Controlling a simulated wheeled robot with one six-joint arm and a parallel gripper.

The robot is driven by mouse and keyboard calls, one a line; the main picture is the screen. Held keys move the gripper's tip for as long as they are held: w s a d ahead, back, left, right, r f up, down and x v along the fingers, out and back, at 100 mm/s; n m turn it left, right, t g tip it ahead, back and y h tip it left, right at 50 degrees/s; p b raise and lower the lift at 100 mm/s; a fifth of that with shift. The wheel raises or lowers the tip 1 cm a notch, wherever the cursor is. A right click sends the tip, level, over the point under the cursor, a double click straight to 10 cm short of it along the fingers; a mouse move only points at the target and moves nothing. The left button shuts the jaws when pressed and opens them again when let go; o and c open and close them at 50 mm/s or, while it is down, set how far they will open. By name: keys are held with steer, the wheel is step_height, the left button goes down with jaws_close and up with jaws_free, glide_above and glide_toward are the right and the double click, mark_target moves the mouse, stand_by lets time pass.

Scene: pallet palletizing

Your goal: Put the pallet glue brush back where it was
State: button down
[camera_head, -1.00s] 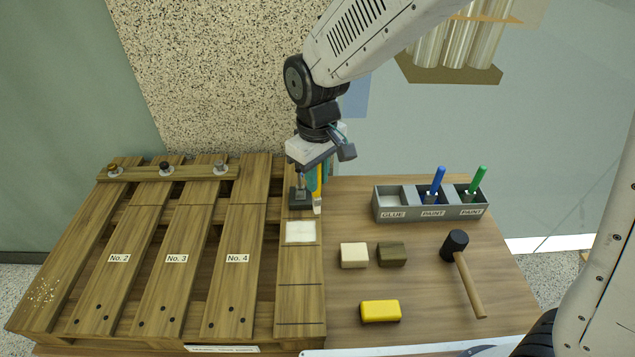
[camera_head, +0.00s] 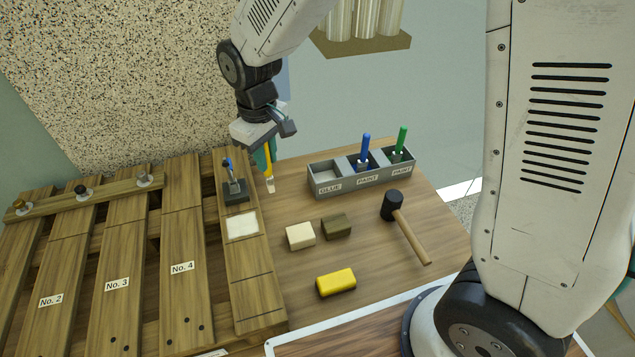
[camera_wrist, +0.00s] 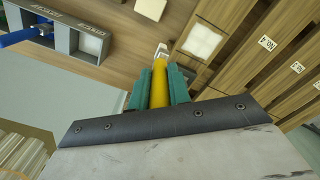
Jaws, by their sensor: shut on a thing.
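My gripper (camera_head: 264,158) is shut on the glue brush (camera_head: 269,170), which has a yellow handle and a pale tip. It holds the brush upright, tip down, above the table just right of the pallet. In the wrist view the yellow handle (camera_wrist: 159,85) sits between the green fingers (camera_wrist: 160,88). The grey three-part holder (camera_head: 345,186) stands to the right. Its left compartment, labelled GLUE (camera_head: 330,188), holds no brush. A blue brush (camera_head: 364,150) and a green brush (camera_head: 401,140) stand in the two PAINT compartments.
The pallet (camera_head: 190,225) fills the left, with a white patch (camera_head: 242,226) and a black stamp-like tool (camera_head: 235,188) on its right board. A cream block (camera_head: 300,236), a dark block (camera_head: 336,226), a yellow block (camera_head: 336,283) and a mallet (camera_head: 408,225) lie on the table.

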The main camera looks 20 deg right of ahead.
steer(key=w+d+f+m, duration=0.1)
steer(key=w+d+f, duration=0.1)
steer(key=w+d, duration=0.5)
steer(key=w+d+f, duration=0.3)
steer(key=w+d, duration=0.1)
steer(key=d, duration=0.7)
step_height(320, 180, down, 10)
steer(key=shift+a+r+n, duration=0.25)
steer(key=shift+n, duration=0.05)
steer(key=shift+f, duration=0.2)
steer(key=c, duration=1.3)
jaws_free()
step_height(320, 180, up, 13)
steer(key=shift+f, duration=0.2)
